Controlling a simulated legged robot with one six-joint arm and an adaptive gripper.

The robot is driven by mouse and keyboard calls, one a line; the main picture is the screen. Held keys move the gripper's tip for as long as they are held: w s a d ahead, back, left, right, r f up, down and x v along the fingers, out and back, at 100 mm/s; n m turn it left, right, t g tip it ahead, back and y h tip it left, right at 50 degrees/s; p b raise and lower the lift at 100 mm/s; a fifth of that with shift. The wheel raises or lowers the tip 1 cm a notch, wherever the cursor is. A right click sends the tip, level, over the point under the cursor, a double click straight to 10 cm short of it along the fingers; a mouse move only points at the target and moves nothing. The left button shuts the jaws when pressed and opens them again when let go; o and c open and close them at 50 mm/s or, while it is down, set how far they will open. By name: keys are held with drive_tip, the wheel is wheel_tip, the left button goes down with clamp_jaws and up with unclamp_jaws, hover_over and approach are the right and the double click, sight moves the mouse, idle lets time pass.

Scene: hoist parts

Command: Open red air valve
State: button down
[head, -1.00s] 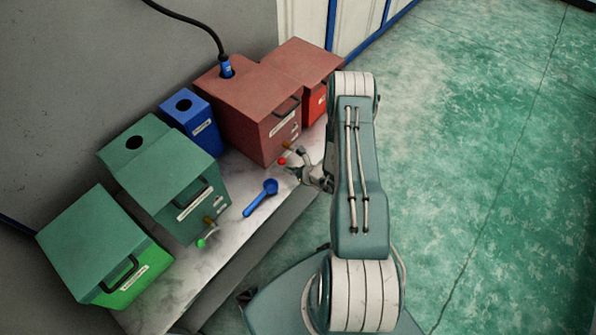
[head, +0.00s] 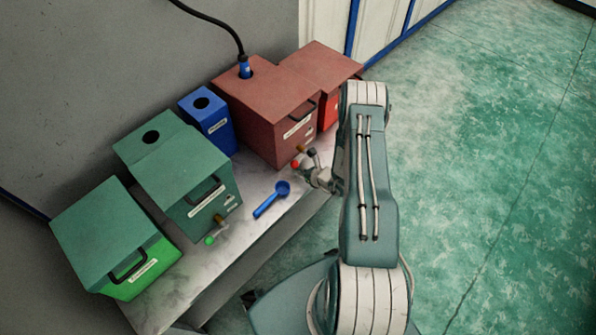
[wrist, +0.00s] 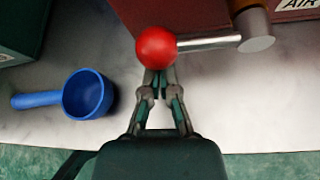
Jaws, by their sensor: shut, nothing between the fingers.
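The red air valve shows in the wrist view as a red ball knob (wrist: 156,47) on a metal rod, which runs right to a brass-and-grey stem (wrist: 254,28) on the front of a red box. In the head view the red knob (head: 295,164) sits low at the front of the dark red box (head: 270,120). My gripper (wrist: 158,75) is shut and empty, its fingertips just below the knob in the wrist view. Whether they touch the knob I cannot tell. In the head view my gripper (head: 306,164) is beside the knob, partly hard to make out.
A blue scoop-like tool (head: 271,199) lies on the marble-like bench (head: 240,235), left of my gripper. A blue box (head: 207,121) and green boxes (head: 178,170) stand further left. A black hose (head: 222,22) plugs into the red box top. Open floor lies right.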

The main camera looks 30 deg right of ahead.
sight(305, 152)
drive_tip(key=shift+r+m+y, duration=0.4)
drive_tip(key=shift+y, duration=0.1)
drive_tip(key=shift+r+m+y, duration=0.5)
drive_tip(key=shift+r+m, duration=0.1)
drive_tip(key=shift+r, duration=0.1)
drive_tip(key=r+m+y, duration=0.1)
drive_tip(key=m, duration=0.1)
drive_tip(key=r+m+y, duration=0.1)
drive_tip(key=shift+w+d+r+g+y, duration=0.1)
drive_tip(key=shift+d+r+g+y, duration=0.15)
drive_tip(key=shift+r+g+y, duration=0.05)
drive_tip(key=shift+w+d+r+m+t+y, duration=0.15)
drive_tip(key=shift+w+d+r+m+y, duration=0.1)
drive_tip(key=shift+d+r+m+y, duration=0.5)
drive_tip(key=shift+w+d+r+m+t+y, duration=0.1)
drive_tip(key=shift+w+d+r+m+y, duration=0.1)
drive_tip(key=shift+d+r+m+y, duration=0.5)
drive_tip(key=shift+w+d+r+m+t+y, duration=0.2)
drive_tip(key=shift+d+r+m, duration=0.3)
drive_tip(key=shift+m, duration=0.55)
drive_tip(key=shift+w+d, duration=0.1)
drive_tip(key=shift+d, duration=0.05)
